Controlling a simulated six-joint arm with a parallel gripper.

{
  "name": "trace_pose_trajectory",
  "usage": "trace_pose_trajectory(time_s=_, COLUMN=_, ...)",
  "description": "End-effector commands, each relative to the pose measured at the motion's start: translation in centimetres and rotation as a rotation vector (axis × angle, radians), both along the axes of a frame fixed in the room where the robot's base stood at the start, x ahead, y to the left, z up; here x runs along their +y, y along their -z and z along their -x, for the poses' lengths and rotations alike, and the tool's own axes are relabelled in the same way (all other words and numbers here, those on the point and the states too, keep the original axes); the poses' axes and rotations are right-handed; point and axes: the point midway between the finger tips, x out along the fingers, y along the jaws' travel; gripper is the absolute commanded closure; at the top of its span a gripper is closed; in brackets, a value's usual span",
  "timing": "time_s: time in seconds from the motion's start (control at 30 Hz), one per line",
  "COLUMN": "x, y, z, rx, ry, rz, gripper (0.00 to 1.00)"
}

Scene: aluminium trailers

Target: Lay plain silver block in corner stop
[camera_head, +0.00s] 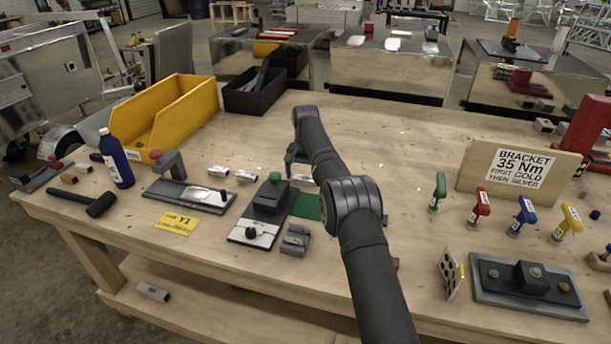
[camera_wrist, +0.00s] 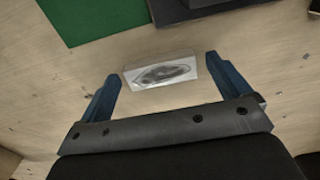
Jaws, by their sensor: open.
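A small silver block (camera_wrist: 160,72) with a dark, mirror-like oval patch on its face lies on the wooden bench in the wrist view. My gripper (camera_wrist: 162,75) is open, with one blue finger on each side of the block. I cannot tell whether either finger touches it. In the head view my gripper (camera_head: 297,158) is low over the bench behind the green mat (camera_head: 307,206), and my arm hides part of this spot. Two more silver blocks lie to its left, one (camera_head: 217,173) beside the other (camera_head: 246,176). I cannot tell for sure which fixture is the corner stop.
A black fixture with a green knob (camera_head: 268,200) stands beside the mat; a grey metal piece (camera_head: 295,240) sits before it. A clamp plate (camera_head: 190,196), blue bottle (camera_head: 116,160) and yellow bin (camera_head: 165,115) are left. Coloured drivers and a bracket sign (camera_head: 518,172) stand right.

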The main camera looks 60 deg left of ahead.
Motion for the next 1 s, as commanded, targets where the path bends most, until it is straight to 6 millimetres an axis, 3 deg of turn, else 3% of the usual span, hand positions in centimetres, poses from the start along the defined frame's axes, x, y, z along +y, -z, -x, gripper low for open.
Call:
trace_pose_trajectory(time_s=0.2, x=0.1, y=-3.2, z=0.0, rx=-0.001, ry=0.000, rz=-0.004, gripper=0.06)
trace_pose_trajectory(time_s=0.37, x=0.1, y=-4.8, z=0.0, rx=-0.001, ry=0.000, rz=-0.002, gripper=0.08)
trace_pose_trajectory(time_s=0.57, x=0.0, y=-5.5, z=0.0, rx=-0.001, ry=0.000, rz=-0.001, gripper=0.47)
trace_pose_trajectory(time_s=1.0, x=0.0, y=-5.8, z=-0.2, rx=0.005, ry=-0.027, rz=-0.006, gripper=0.47)
